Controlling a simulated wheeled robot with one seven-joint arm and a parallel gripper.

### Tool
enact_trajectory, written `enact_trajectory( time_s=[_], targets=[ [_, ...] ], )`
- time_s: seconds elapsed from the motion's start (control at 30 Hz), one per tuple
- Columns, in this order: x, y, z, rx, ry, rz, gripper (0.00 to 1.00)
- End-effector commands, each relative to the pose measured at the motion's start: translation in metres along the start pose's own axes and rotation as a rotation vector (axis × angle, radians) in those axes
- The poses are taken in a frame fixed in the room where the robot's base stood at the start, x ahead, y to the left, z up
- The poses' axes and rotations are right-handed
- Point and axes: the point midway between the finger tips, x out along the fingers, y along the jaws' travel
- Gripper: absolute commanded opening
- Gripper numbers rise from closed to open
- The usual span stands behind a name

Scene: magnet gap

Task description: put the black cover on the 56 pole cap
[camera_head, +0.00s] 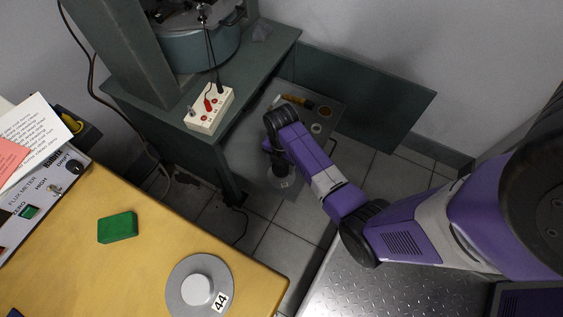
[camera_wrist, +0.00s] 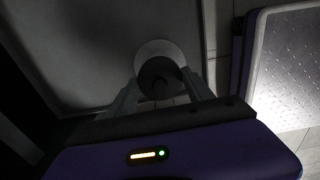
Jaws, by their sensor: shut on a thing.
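My gripper (camera_head: 276,160) reaches down over the low grey shelf beneath the magnet bench. In the wrist view my gripper (camera_wrist: 161,92) is shut on a dark round piece with a knob, which looks like the black cover (camera_wrist: 158,70). Just beyond the cover is a pale grey disc (camera_wrist: 160,45), partly hidden by it. The disc also shows below my gripper in the head view (camera_head: 288,182). No number can be read on it. I cannot tell whether the cover touches the disc. A pole cap labelled 44 (camera_head: 190,299) lies on the yellow table.
The low shelf (camera_head: 243,152) also bears a yellow-and-black tool (camera_head: 305,102) and small rings (camera_head: 324,111). The yellow table (camera_head: 150,265) holds a green block (camera_head: 118,227) and a flux meter.

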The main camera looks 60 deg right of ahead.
Motion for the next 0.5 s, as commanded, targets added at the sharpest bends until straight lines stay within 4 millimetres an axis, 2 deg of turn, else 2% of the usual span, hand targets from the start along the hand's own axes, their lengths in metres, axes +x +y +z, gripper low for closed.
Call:
enact_trajectory(
  time_s=[0.1,0.5],
  targets=[
    [0.012,0.0,0.0,0.0,0.0,0.0,0.21],
    [0.037,0.0,0.0,0.0,0.0,0.001,0.21]
  ],
)
